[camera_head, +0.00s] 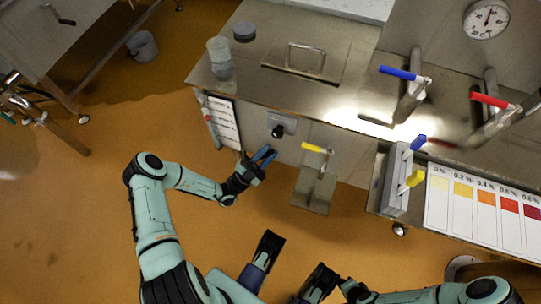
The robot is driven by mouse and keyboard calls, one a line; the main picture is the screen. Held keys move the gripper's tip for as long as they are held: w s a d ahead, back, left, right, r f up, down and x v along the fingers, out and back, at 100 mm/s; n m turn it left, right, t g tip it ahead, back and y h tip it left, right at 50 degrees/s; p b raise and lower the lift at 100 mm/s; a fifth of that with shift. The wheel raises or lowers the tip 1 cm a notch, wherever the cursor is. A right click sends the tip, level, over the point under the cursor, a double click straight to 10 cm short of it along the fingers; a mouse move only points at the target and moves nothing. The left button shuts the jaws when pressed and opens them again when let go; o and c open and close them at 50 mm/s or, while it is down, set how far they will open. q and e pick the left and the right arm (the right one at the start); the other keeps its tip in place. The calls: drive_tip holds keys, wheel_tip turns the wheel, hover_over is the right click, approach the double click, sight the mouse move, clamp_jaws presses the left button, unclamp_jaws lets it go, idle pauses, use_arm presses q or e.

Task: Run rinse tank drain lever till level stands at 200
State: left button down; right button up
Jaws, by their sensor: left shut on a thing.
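The rinse tank (243,98) is the steel body with a white level scale (224,122) and a sight tube (209,125) on its front; the level and figures are too small to read. My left gripper (258,160) is at the tank's front, right of the scale and below a black fitting (278,131). It is shut on a blue handle (267,153), apparently the drain lever, mostly hidden by the fingers. My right gripper (318,283) is low in the picture, away from the tank.
A yellow lever (315,147) sits right of my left gripper, above a steel chute (314,190). Blue (398,73) and red (489,100) levers stand on the worktop. Orange floor (70,220) is open at left.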

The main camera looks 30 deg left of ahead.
use_arm(q)
drive_tip(key=shift+s+a+r+n+t+y, duration=0.15)
drive_tip(key=shift+a+n+t+y, duration=0.2)
drive_tip(key=shift+n, duration=0.25)
drive_tip(key=c, duration=1.1)
unclamp_jaws()
drive_tip(key=v, duration=1.3)
